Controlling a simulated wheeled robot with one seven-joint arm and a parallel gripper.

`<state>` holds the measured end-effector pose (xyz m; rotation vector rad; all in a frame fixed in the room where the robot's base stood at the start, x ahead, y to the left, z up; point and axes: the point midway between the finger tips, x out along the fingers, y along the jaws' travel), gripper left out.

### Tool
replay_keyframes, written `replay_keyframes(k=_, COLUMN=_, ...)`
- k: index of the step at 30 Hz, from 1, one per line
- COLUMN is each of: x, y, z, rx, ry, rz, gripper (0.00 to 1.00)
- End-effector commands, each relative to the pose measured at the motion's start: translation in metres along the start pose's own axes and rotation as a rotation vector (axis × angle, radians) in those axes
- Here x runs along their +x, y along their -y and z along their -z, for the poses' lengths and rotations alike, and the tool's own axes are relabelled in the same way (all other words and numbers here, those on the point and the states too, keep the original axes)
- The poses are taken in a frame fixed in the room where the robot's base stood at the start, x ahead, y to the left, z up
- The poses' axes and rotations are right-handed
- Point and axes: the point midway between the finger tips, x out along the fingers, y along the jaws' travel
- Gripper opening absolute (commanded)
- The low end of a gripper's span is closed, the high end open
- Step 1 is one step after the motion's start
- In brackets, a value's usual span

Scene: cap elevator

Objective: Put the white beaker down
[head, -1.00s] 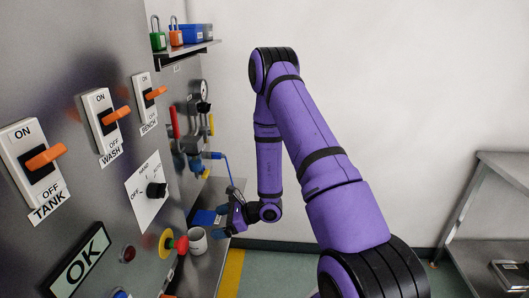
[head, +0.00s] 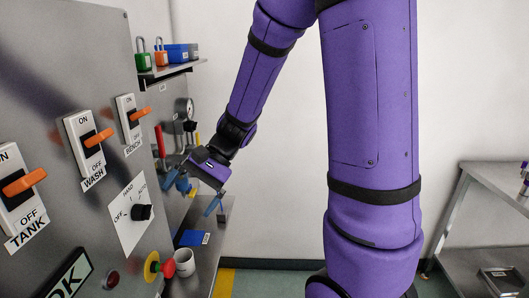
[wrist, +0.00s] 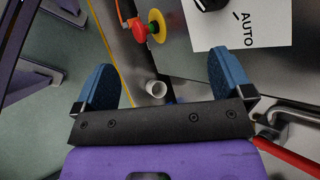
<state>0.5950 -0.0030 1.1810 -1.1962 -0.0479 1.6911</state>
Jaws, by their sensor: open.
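The white beaker (head: 184,262) stands upright on the metal bench (head: 205,270) against the panel, just right of the red and yellow emergency button. It also shows in the wrist view (wrist: 156,89), below and beyond the fingers. My gripper (head: 193,193) is raised above the bench, further back than the beaker and clear of it. In the wrist view my gripper (wrist: 168,85) has its two blue fingers wide apart with nothing between them. The beaker's inside is too small to make out.
The emergency button (head: 157,267) sticks out from the panel beside the beaker. A blue flat item (head: 194,238) lies on the bench behind the beaker. Pipes and a gauge (head: 188,108) are on the panel near my gripper. A shelf (head: 170,70) holds padlocks and a blue box.

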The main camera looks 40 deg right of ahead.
Motion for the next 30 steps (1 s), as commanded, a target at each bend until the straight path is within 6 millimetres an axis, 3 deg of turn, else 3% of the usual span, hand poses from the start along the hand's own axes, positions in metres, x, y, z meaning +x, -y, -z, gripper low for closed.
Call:
replay_keyframes(k=6, x=-0.031, y=-0.011, z=-0.051, rx=-0.245, ry=-0.124, rz=-0.157, gripper=0.98)
replay_keyframes(k=15, x=-0.075, y=-0.036, z=-0.103, rx=-0.549, ry=-0.339, rz=-0.361, gripper=0.98)
replay_keyframes(k=24, x=-0.121, y=-0.062, z=-0.141, rx=-0.807, ry=-0.594, rz=-0.535, gripper=0.98)
replay_keyframes(k=30, x=-0.139, y=-0.072, z=-0.154, rx=-0.892, ry=-0.700, rz=-0.598, gripper=0.98)
